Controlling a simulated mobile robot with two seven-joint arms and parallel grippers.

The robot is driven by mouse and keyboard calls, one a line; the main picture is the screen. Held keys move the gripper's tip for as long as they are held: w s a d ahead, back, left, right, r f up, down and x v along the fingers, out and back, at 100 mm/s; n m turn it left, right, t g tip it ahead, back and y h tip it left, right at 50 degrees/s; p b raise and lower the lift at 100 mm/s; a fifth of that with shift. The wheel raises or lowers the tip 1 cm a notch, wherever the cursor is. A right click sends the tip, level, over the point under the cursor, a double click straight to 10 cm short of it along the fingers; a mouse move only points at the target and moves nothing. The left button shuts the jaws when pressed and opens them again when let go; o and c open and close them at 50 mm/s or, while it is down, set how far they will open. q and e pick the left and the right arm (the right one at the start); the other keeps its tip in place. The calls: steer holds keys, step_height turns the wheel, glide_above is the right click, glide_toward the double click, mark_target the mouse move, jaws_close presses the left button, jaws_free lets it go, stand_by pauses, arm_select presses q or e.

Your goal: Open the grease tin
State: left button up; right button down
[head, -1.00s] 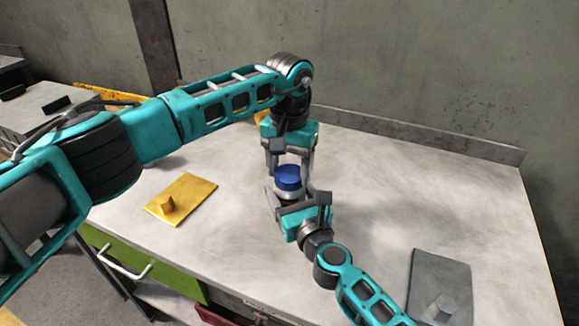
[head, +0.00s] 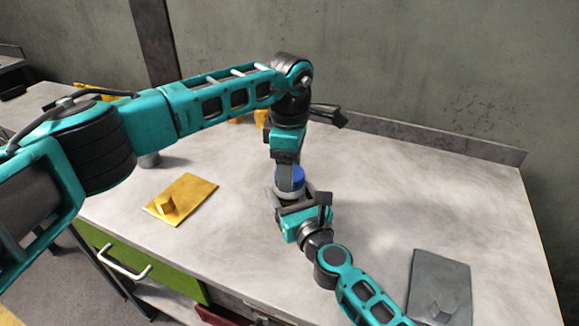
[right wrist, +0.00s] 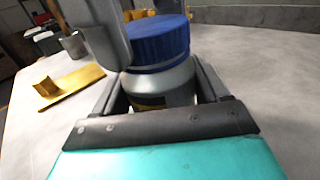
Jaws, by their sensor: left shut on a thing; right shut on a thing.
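The grease tin has a grey body and a ribbed blue lid (head: 290,180). It stands upright near the middle of the table. In the right wrist view the grey body (right wrist: 160,82) sits between the fingers of my right gripper (right wrist: 165,95), which is shut on it from the near side. My left gripper (head: 288,172) comes down from above and is shut on the blue lid (right wrist: 158,42). One of its fingers covers part of the lid in both views. The lid still sits on the body.
A yellow plate with a small knob (head: 181,199) lies left on the table (head: 400,190). A grey plate with a similar knob (head: 440,285) lies at the right. A grey cup (right wrist: 74,45) stands at the far left.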

arm_select(q)
steer(key=n, duration=0.3)
steer(key=shift+n, duration=0.4)
steer(key=n, duration=0.5)
steer(key=shift+n, duration=0.3)
steer(key=n, duration=0.3)
steer(key=shift+n, duration=0.4)
steer(key=n, duration=0.3)
steer(key=shift+n, duration=0.4)
steer(key=n, duration=1.2)
steer(key=shift+n, duration=0.4)
steer(key=n, duration=0.4)
steer(key=shift+r, duration=0.1)
